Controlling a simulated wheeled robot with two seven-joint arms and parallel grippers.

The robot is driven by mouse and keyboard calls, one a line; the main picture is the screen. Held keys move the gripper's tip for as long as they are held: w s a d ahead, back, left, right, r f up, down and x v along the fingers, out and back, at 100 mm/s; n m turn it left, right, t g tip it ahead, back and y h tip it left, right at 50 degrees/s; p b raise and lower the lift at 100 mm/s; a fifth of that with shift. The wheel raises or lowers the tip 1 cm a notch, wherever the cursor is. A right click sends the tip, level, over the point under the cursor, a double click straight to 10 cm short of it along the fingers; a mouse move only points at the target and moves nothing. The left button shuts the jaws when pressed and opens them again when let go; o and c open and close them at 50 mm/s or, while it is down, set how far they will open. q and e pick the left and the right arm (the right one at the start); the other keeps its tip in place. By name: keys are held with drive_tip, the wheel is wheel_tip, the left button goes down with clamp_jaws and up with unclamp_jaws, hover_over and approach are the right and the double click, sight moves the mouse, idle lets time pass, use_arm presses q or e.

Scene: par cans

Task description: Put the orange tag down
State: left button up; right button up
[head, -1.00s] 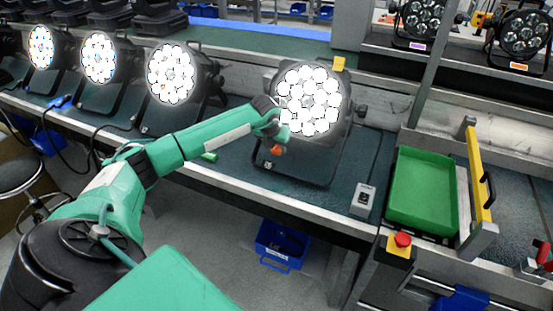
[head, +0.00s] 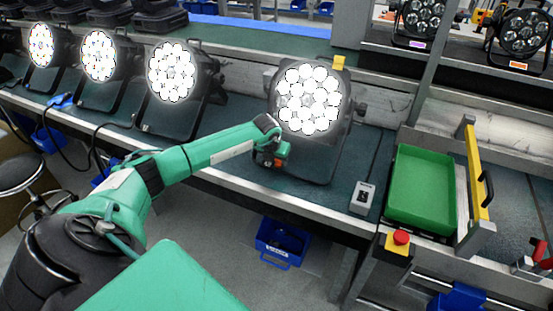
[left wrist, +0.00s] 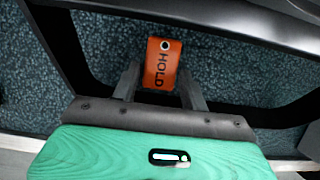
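The orange tag (left wrist: 162,63), marked HOLD and with a dark hole near one end, shows face-on in the left wrist view. It appears to lie on the dark speckled mat. My left gripper (left wrist: 160,80) has one finger on each side of the tag, with narrow gaps at the tag's edges, so it looks open around it. In the head view the left gripper (head: 282,150) is low in front of the lit par can (head: 308,100), and a bit of the tag (head: 279,163) shows just under it. My right gripper is not in view.
More lit par cans (head: 172,72) stand to the left on the bench. A small grey box (head: 363,198) and a green tray (head: 424,188) lie to the right. The par can's dark frame runs close around the gripper. A blue bin (head: 283,240) is below the bench.

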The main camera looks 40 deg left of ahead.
use_arm(q)
drive_tip(key=shift+o, duration=0.9)
drive_tip(key=shift+r, duration=0.1)
drive_tip(key=v, duration=0.4)
drive_tip(key=b+v, duration=0.1)
drive_tip(key=v, duration=0.7)
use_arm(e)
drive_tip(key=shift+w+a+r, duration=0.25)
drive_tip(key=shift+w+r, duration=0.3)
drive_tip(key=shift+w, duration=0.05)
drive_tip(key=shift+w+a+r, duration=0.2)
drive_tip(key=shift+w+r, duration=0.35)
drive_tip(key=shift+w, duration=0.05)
use_arm(q)
drive_tip(key=shift+s+d, duration=0.1)
